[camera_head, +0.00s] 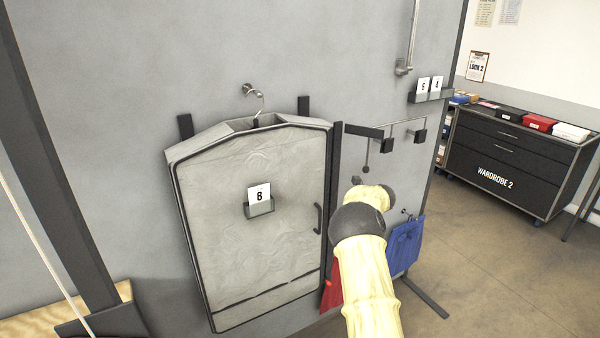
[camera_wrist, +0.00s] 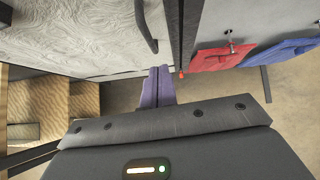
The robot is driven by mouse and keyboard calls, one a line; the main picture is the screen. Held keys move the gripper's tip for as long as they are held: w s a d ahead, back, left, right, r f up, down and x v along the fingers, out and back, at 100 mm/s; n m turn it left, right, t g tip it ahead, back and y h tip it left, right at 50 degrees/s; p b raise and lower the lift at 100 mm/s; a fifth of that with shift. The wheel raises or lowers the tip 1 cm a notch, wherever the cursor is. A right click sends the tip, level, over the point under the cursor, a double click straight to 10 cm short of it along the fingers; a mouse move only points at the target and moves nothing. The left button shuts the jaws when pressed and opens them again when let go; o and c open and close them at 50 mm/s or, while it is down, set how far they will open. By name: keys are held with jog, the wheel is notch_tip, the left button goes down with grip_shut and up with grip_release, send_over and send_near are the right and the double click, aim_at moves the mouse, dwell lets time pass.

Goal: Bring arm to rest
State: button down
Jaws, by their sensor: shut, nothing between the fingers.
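My arm (camera_head: 368,285), pale yellow with a dark joint, reaches up from the bottom of the head view in front of the grey panel. My gripper (camera_wrist: 158,72) shows in the wrist view as two purple fingers held together beyond its dark grey body. The fingers are shut with nothing between them. They point toward the lower edge of the grey garment bag (camera_head: 245,240), which also shows in the wrist view (camera_wrist: 75,35). I cannot tell whether they touch it. In the head view my arm hides the gripper.
Number cards sit in a rack (camera_head: 431,96). A black drawer unit (camera_head: 515,165) stands far right, with open floor (camera_head: 480,270) before it.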

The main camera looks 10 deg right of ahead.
jog(key=s+r+m+t+h, duration=0.2)
jog(key=s+r+m, duration=0.25)
jog(key=m, duration=0.55)
jog(key=s+r+m+t+h, duration=0.1)
jog(key=s+r+m+h, duration=0.2)
jog(key=r+m, duration=0.5)
jog(key=s+a+f+m+g, duration=0.2)
jog(key=s+a+m, duration=0.3)
jog(key=s, duration=0.7)
jog(key=s+a+f+m+g+y, duration=0.1)
jog(key=s+a+f+m+g, duration=0.2)
jog(key=s+m, duration=0.7)
jog(key=s+a+f+m+g, duration=0.2)
jog(key=s+a+m, duration=0.4)
jog(key=s, duration=0.8)
jog(key=shift+s+a+f+m+g, duration=0.2)
jog(key=shift+a+m+g, duration=0.1)
jog(key=shift+m+g, duration=0.55)
